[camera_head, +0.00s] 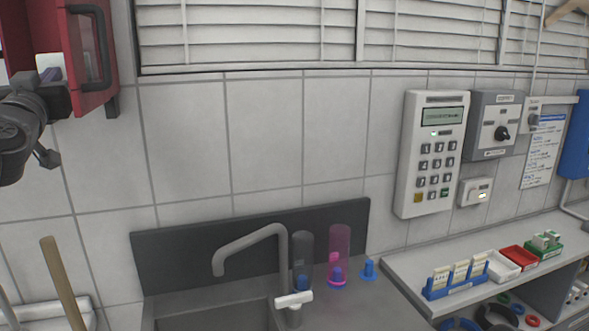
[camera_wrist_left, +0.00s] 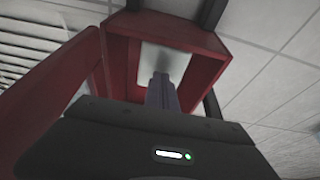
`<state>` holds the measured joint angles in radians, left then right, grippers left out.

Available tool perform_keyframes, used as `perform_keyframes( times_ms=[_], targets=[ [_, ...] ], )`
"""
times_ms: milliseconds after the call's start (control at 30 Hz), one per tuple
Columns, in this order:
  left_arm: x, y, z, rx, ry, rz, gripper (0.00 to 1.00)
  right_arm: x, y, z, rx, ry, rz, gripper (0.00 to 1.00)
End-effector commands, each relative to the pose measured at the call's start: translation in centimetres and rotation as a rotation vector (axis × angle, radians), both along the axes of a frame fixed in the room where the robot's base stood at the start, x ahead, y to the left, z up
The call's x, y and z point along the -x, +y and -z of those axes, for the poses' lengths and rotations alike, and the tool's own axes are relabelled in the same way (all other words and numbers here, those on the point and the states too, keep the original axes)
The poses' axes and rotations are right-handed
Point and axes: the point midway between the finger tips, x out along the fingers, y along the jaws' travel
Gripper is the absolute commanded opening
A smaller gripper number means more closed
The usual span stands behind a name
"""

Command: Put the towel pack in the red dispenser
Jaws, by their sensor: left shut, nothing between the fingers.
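The red dispenser (camera_head: 90,52) hangs on the wall at the upper left of the head view, cut off by the frame edge. A dark handle shows on its red panel. In the wrist view the dispenser (camera_wrist_left: 215,72) is open towards my left gripper. A white block (camera_head: 46,61), seemingly the towel pack, stands in the dispenser; it also shows as a pale face inside the red frame in the wrist view (camera_wrist_left: 150,58). My left gripper (camera_head: 50,76) is shut and empty, its fingers (camera_wrist_left: 162,90) pointing at the pack. Contact cannot be told. My right gripper is out of view.
A sink with a grey tap (camera_head: 250,238) is below, beside a pink clear cylinder (camera_head: 339,250). A keypad panel (camera_head: 432,155) is on the wall at right. A wooden pole (camera_head: 62,280) stands at lower left. The tiled wall right of the dispenser is clear.

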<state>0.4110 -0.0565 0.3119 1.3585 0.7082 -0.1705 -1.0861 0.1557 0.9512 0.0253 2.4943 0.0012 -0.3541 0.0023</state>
Motion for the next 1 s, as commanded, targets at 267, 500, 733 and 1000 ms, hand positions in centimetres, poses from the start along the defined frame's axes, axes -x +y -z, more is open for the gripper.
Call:
perform_keyframes(
  times_ms=[267, 500, 733, 1000],
  targets=[
    [-1.2, 0.4, 0.0, 0.000, 0.001, 0.000, 0.00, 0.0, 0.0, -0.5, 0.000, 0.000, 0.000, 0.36],
    [-2.1, 0.8, 0.3, 0.001, 0.005, -0.002, 0.00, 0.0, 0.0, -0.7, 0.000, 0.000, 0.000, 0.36],
    [-2.2, 1.0, 0.4, 0.001, 0.006, -0.004, 0.00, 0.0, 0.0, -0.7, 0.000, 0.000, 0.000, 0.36],
    [-2.3, 1.1, 0.4, 0.002, 0.007, -0.005, 0.00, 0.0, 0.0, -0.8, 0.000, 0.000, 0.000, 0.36]
  ],
)
